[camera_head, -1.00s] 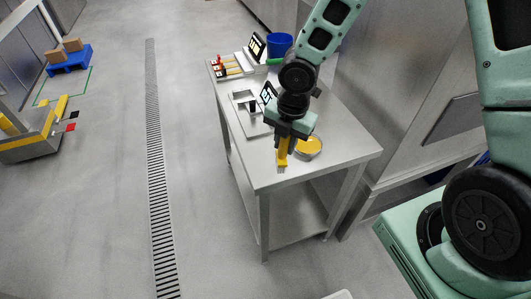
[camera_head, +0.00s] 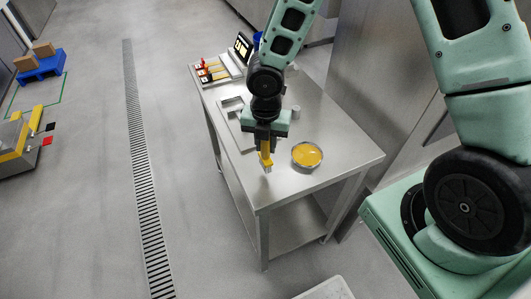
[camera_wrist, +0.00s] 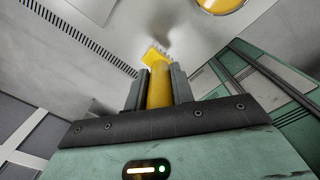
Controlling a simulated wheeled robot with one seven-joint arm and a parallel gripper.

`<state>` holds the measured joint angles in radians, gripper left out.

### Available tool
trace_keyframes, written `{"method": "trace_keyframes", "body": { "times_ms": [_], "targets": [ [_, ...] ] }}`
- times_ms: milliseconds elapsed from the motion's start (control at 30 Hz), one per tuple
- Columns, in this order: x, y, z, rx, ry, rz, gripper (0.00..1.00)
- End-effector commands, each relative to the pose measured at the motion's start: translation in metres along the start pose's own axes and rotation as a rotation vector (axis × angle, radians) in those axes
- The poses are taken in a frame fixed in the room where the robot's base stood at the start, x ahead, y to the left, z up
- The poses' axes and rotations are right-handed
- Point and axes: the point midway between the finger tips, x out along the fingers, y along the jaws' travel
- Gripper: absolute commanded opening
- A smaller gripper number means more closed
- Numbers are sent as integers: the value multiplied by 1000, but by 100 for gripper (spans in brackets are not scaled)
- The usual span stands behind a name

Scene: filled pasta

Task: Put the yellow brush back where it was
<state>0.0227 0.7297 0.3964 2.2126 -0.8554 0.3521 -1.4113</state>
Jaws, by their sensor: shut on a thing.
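My gripper (camera_head: 266,142) is shut on the yellow brush (camera_head: 266,159). The brush hangs downward over the near part of the steel table (camera_head: 335,152), to the left of the bowl. In the wrist view, the yellow brush (camera_wrist: 159,85) stands between the two dark fingers of my gripper (camera_wrist: 158,88), with pale bristles at its far end. Whether the bristles touch the tabletop is hard to tell. A round metal bowl (camera_head: 307,155) with yellow contents stands on the table, apart from the brush.
A row of red, yellow and black items (camera_head: 212,72) lies at the table's far left corner. A dark-screened device (camera_head: 243,47) stands beside it. A grey tray-like fixture (camera_head: 232,112) lies by the left edge, partly behind my arm. The table's near right is clear.

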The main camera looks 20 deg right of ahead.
Motion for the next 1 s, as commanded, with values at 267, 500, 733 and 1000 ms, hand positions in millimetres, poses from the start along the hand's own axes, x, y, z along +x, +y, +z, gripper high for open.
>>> {"method": "trace_keyframes", "body": {
  "times_ms": [267,500,733,1000],
  "targets": [
    [36,0,0,-1,0,-1,0],
    [38,0,0,0,0,0,27],
    [37,0,0,0,0,0,46],
    [25,0,0,1,0,3,46]
  ]
}}
